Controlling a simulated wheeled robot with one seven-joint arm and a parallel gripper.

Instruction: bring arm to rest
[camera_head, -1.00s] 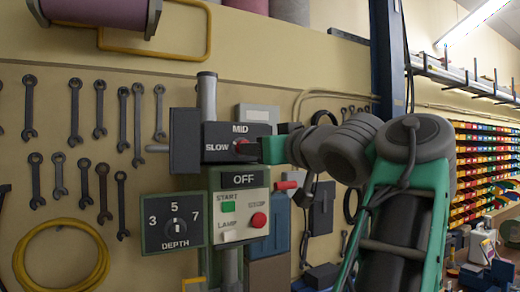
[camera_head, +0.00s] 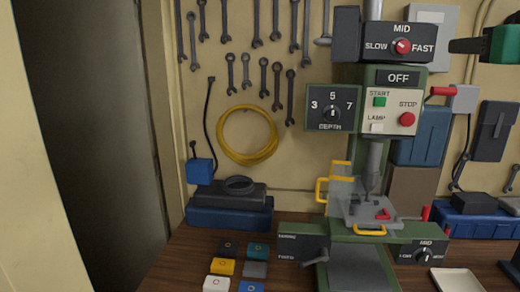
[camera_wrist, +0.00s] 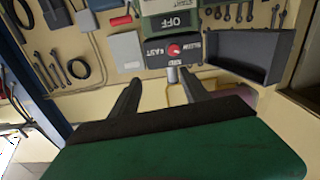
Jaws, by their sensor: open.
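My gripper (camera_wrist: 158,92) is open and empty in the wrist view, its two dark fingers apart. Beyond them is the speed box of the drill press, with its red knob (camera_wrist: 174,49) marked FAST and SLOW. In the head view my gripper (camera_head: 455,46) reaches in from the right edge, to the right of the speed box (camera_head: 349,42) and apart from it. The red speed knob (camera_head: 402,46) sits under the word MID. Most of my arm is outside the head view.
The drill press (camera_head: 372,160) stands on the wooden bench (camera_head: 183,262). Its panel (camera_head: 392,108) reads OFF. Several small coloured blocks (camera_head: 223,267) lie at the front left, and a white tray (camera_head: 458,281) at the front right. Wrenches and a yellow coil (camera_head: 220,140) hang on the wall.

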